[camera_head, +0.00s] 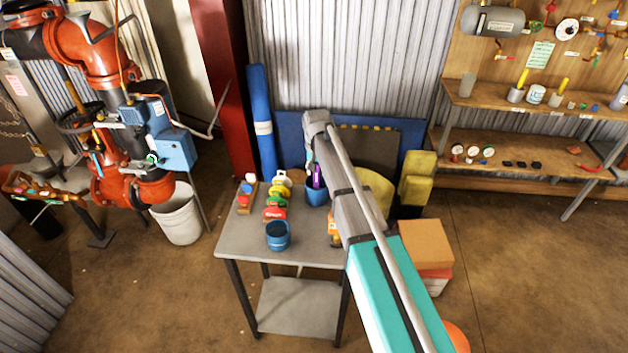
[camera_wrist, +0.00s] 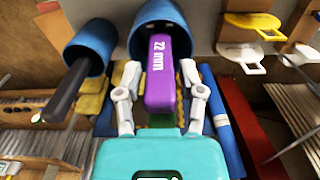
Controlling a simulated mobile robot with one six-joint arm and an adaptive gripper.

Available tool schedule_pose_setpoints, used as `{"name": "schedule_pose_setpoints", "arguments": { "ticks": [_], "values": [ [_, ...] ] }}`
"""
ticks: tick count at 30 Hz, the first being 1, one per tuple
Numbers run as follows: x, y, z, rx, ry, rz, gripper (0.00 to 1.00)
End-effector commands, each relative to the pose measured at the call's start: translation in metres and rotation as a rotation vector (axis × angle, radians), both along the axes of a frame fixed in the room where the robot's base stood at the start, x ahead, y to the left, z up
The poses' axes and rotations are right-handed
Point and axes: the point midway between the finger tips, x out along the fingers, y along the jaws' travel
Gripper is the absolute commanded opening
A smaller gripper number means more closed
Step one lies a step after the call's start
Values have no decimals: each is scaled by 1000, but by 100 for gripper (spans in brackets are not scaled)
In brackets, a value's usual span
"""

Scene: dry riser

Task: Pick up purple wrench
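The purple wrench (camera_wrist: 168,75), marked "22 mm", stands in a blue cup (camera_wrist: 141,38) in the wrist view. In the head view its purple end (camera_head: 317,178) rises from the blue cup (camera_head: 316,194) at the back of the grey table (camera_head: 310,244). My gripper (camera_wrist: 163,95) has one finger on each side of the wrench. A gap shows at the left finger; the right finger is close to the wrench, and contact cannot be told. In the head view my arm hides part of the gripper.
A second blue cup (camera_head: 278,237) stands near the table's front; the wrist view shows a blue cup (camera_wrist: 90,47) with a dark handle (camera_wrist: 70,90). Colored tags (camera_head: 275,200) stand on the table. A blue cylinder (camera_head: 262,125) leans behind it. Boxes (camera_head: 426,245) stand right.

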Motion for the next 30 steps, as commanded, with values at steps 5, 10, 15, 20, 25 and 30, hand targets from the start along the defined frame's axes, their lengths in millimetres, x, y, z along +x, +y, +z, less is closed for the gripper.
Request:
{"name": "schedule_pose_setpoints", "arguments": {
  "ticks": [5,10,15,20,25,30],
  "values": [
    [0,0,0,0,0,0,7],
    [0,0,0,0,0,0,0],
    [0,0,0,0,0,0,0],
    [0,0,2,0,0,0,0],
    [0,1,7,0,0,1,0],
    [0,1,19,0,0,1,0]
  ]
}}
